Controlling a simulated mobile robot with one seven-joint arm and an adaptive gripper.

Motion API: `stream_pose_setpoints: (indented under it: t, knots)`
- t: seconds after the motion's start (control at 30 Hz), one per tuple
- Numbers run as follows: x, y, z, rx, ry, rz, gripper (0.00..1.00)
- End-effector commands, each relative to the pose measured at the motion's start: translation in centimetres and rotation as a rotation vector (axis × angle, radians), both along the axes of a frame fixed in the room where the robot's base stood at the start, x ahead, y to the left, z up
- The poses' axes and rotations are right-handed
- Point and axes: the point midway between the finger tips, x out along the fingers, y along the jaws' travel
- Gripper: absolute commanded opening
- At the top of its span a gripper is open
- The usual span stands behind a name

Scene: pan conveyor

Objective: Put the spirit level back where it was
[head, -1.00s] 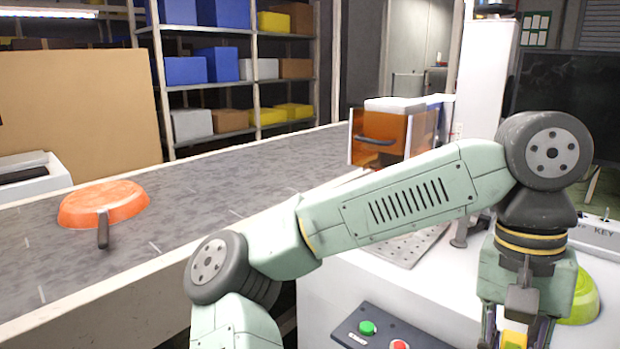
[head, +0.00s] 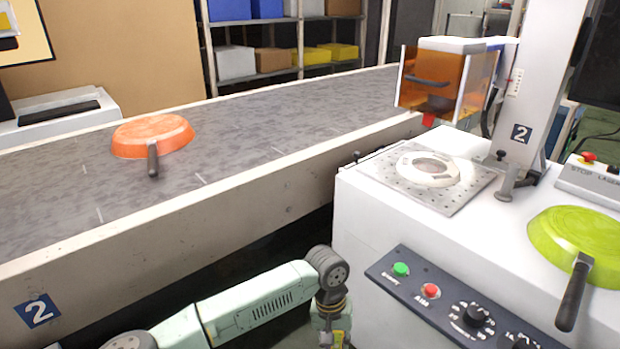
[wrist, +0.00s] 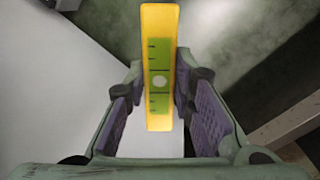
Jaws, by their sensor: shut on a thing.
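My gripper (head: 333,340) is low at the bottom edge of the head view, in front of the white machine cabinet. In the wrist view my gripper (wrist: 160,115) is shut on the spirit level (wrist: 158,65), a yellow bar with a green face, dark marks and a pale round spot. The level sticks out past the fingers, clear of any surface that I can make out. In the head view only a small yellow bit shows at the gripper, and most of the level is hidden or cut off.
An orange pan (head: 150,137) lies upside down on the grey conveyor (head: 250,150). The white cabinet (head: 375,225) carries a perforated plate (head: 470,185), a lime-green pan (head: 575,230) and a button panel (head: 430,290). An amber-windowed box (head: 430,85) stands behind the plate. A dark gap separates conveyor and cabinet.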

Motion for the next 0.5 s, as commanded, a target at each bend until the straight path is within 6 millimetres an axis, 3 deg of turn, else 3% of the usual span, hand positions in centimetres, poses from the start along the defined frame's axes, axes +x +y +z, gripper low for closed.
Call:
stream_pose_setpoints:
  t: [0.1,0.3,0.4,0.5]
  knots:
    - [2.5,2.5,-4.9,0.003,0.002,0.076,0.0]
    - [5.4,5.4,-10.7,0.004,0.0,0.165,0.0]
    - [6.5,6.3,-12.7,0.002,0.0,0.196,0.0]
    - [6.5,6.4,-12.4,0.006,-0.004,0.189,0.0]
